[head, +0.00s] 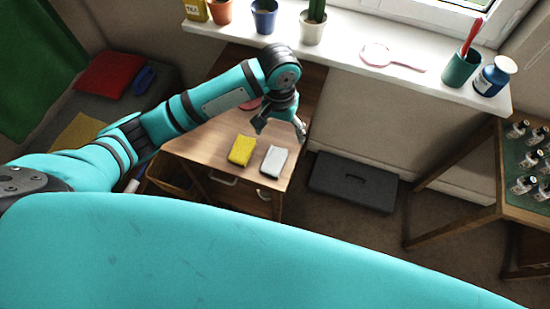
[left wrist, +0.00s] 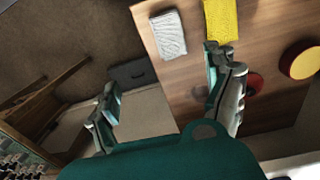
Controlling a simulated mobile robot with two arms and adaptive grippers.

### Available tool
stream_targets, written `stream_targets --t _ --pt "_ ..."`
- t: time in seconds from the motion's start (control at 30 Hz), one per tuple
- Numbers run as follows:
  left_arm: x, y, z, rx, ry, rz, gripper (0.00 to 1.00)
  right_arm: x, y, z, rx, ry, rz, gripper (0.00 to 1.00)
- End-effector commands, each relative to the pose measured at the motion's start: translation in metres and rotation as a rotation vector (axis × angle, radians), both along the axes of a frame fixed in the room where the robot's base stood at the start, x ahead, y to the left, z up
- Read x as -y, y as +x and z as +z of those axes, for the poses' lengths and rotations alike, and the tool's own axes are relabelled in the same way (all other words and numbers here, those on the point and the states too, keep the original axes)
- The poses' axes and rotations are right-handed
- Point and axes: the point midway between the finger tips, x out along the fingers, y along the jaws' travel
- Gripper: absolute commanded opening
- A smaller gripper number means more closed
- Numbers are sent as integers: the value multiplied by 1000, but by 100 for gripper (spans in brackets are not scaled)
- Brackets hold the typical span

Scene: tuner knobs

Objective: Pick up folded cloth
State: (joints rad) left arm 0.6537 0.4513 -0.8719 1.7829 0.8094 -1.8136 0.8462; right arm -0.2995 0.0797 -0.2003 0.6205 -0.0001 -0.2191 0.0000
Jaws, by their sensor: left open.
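A white folded cloth (head: 274,161) lies flat on the wooden desk top (head: 212,139) near its front right corner. A yellow block-like piece (head: 242,150), perhaps also a cloth, lies just left of it, a small gap between them. In the left wrist view the white cloth (left wrist: 168,34) and the yellow piece (left wrist: 221,20) are at the top. My left gripper (head: 280,130) is open and empty, above the desk, behind the two pieces. It touches neither. Its spread fingers (left wrist: 162,72) also show in the left wrist view. My right gripper is not in view.
A red and yellow round thing (left wrist: 300,62) is on the desk. A windowsill (head: 345,60) with pots and a teal cup (head: 461,68) runs behind. A dark case (head: 352,182) is on the floor to the right. A table with small bottles (head: 525,185) is far right.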

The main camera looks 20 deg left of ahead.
Motion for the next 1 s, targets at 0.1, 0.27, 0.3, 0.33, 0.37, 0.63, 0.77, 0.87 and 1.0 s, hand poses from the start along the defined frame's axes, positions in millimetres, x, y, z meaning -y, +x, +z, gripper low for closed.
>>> stream_targets --t 0.1,0.27,0.3,0.33,0.37,0.63,0.77,0.87,1.0 --pt "-8 4 6 -13 34 21 87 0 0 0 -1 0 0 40" --pt "-10 3 -18 -20 40 27 87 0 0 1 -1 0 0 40" --pt "-9 4 -27 -20 39 28 87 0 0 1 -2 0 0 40" --pt "-9 4 -34 -19 39 28 87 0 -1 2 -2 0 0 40" --pt "-9 4 -40 -19 38 27 87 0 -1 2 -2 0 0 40" --pt "-9 5 -94 -15 37 26 87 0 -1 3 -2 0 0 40" --pt "-9 5 -108 -13 36 25 87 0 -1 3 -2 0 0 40" --pt "-9 5 -113 -13 36 24 87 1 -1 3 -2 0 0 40" --pt "-13 9 -127 -14 37 26 87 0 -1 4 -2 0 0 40"
